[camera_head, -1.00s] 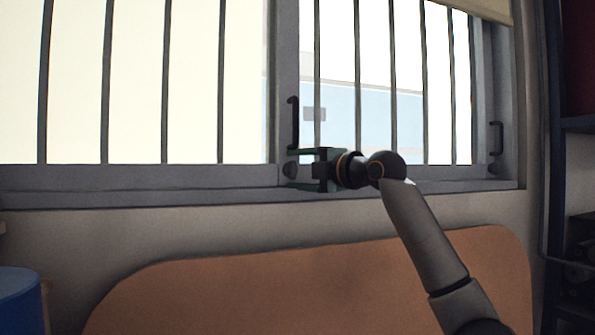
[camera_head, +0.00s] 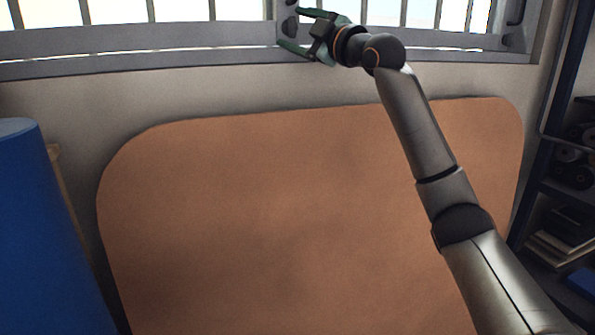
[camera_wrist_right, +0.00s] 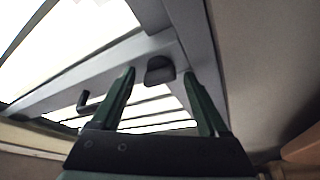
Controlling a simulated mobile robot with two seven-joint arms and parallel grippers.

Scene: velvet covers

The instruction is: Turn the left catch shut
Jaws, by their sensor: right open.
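The left catch (camera_head: 289,26) is a small dark knob on the lower window frame, where the two sashes meet. In the right wrist view the catch (camera_wrist_right: 160,70) is a dark rounded tab between and just beyond my fingertips. My right gripper (camera_head: 291,28) has green fingers, open, one above and one below the catch. In the right wrist view the right gripper (camera_wrist_right: 158,74) shows a gap on both sides of the catch, and no clear contact. My left gripper is not in view.
A second dark catch (camera_head: 507,40) sits at the right end of the window frame. Below the sill stands a large orange-brown rounded panel (camera_head: 290,220). A blue cylinder (camera_head: 45,230) is at the left, and a dark shelf (camera_head: 565,190) at the right.

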